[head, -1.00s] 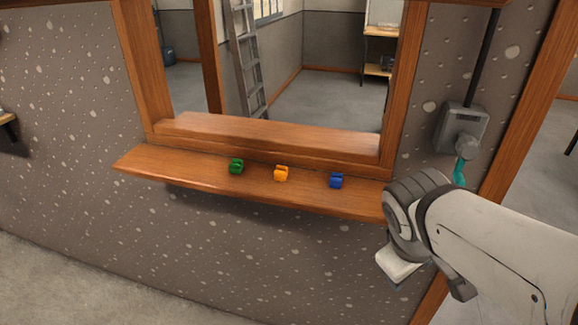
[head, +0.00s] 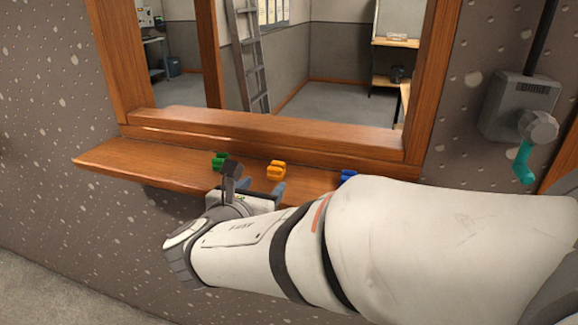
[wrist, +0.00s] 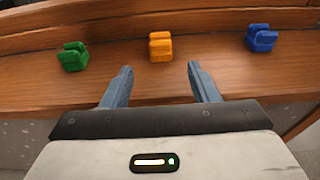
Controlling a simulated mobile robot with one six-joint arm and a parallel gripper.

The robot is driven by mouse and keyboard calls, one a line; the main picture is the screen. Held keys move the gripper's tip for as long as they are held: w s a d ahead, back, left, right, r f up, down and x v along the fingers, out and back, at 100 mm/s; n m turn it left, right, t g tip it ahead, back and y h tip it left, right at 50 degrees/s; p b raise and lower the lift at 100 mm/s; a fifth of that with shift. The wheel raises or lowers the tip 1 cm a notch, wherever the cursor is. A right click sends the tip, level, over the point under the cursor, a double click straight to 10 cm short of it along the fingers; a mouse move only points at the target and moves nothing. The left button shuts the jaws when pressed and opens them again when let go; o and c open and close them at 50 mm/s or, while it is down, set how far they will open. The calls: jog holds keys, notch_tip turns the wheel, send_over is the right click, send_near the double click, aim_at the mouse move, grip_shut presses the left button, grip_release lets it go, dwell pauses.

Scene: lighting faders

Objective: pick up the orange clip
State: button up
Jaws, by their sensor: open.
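The orange clip (head: 275,170) sits on the wooden sill shelf (head: 130,162), between the green and blue clips. In the wrist view the orange clip (wrist: 160,46) is at top centre, beyond the fingertips and lined up with the gap between them. My gripper (head: 255,188) is open and empty at the shelf's front side, pointing toward the clips; its two blue-grey fingers (wrist: 160,80) show apart in the wrist view. The fingers do not touch the orange clip.
The green clip (head: 219,161) lies left of the orange one and the blue clip (head: 348,177) lies right, partly hidden by my arm. A raised wooden ledge (head: 270,130) runs behind the clips. A grey box with a teal handle (head: 523,160) is on the wall at right.

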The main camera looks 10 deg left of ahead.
aim_at(274, 175)
jog(key=x, duration=0.6)
jog(key=shift+w+d, duration=0.1)
jog(key=shift+w, duration=0.15)
jog(key=c, duration=1)
